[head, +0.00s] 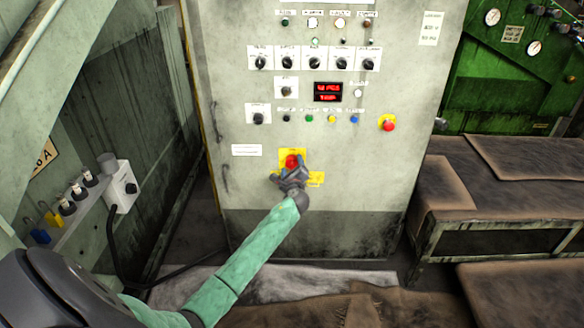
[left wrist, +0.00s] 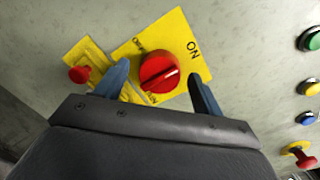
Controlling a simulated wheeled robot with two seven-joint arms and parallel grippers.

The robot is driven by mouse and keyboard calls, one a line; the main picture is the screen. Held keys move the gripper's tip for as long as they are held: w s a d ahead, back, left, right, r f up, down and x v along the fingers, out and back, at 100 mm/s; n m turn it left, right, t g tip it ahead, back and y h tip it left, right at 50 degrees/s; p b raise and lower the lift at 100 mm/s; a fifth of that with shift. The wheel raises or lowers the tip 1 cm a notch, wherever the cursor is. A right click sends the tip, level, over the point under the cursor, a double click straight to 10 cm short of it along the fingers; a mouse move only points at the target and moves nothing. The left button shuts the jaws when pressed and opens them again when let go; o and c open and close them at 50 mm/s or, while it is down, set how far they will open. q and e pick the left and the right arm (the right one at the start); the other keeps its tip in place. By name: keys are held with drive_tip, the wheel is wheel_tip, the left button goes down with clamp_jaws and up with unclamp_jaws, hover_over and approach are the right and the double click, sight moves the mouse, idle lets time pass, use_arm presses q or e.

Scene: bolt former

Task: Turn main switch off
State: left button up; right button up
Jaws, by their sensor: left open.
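The main switch (head: 291,161) is a red rotary knob on a yellow plate, low on the front of the grey control cabinet. In the left wrist view the red knob (left wrist: 159,72) sits between my two blue fingertips, with a gap on each side. My right gripper is not in view.
The cabinet (head: 225,118) carries several black selectors, small buttons, a red display (head: 328,92) and an emergency stop (head: 388,123). A red knob (left wrist: 79,74) on a yellow plate is close beside the left finger. Benches (head: 500,205) stand at the right.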

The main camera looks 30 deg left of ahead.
use_arm(q)
drive_tip(key=c, duration=1)
